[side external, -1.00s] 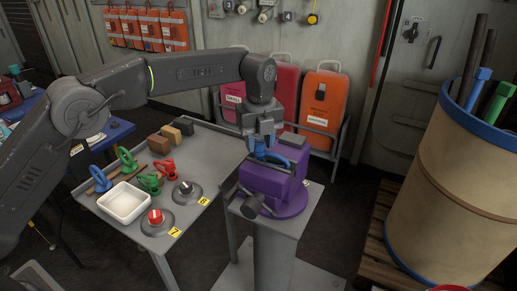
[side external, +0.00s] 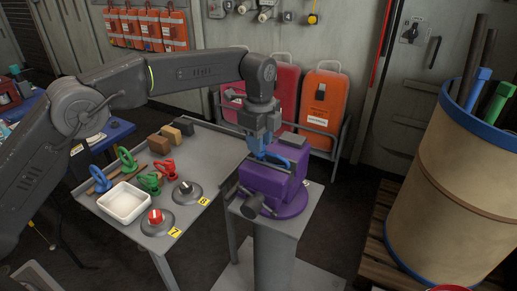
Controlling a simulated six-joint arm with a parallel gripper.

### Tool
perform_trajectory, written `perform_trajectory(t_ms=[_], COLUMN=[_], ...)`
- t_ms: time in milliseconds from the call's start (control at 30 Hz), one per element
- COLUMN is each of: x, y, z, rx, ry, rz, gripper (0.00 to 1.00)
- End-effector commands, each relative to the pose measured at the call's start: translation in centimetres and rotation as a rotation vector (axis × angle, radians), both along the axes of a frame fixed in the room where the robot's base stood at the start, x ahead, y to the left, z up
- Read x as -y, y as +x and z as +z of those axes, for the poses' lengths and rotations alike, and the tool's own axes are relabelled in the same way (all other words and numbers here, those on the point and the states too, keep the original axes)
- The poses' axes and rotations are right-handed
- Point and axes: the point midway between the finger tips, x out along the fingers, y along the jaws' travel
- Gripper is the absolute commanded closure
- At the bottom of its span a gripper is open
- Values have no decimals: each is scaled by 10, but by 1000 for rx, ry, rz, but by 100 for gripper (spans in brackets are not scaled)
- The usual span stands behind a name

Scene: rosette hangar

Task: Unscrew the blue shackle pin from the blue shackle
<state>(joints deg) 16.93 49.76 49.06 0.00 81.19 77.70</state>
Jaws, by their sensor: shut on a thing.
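The purple vise (side external: 270,187) stands on a grey pedestal. The blue shackle (side external: 274,158) sits at the top of the vise, between its jaws, and is mostly hidden by my gripper and the jaws. My gripper (side external: 259,147) points down over the vise and is shut on a blue part at the shackle, which appears to be the blue shackle pin (side external: 258,153). The pin is small and partly covered by the fingers. I cannot tell how far it is threaded in.
The grey table (side external: 216,160) at left holds a white tray (side external: 124,203), green and red shackles, small blocks and two round knobs (side external: 155,217). A tall barrel (side external: 440,190) stands at right. Orange and red cases (side external: 322,98) stand behind the vise.

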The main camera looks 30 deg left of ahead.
Motion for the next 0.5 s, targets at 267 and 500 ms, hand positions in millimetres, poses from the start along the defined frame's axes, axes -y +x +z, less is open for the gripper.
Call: perform_trajectory(t_ms=[267, 500], x=[0, 0], y=[0, 0], z=[1, 1], rx=[1, 1], ry=[-1, -1], rz=[192, 201], gripper=[100, 100])
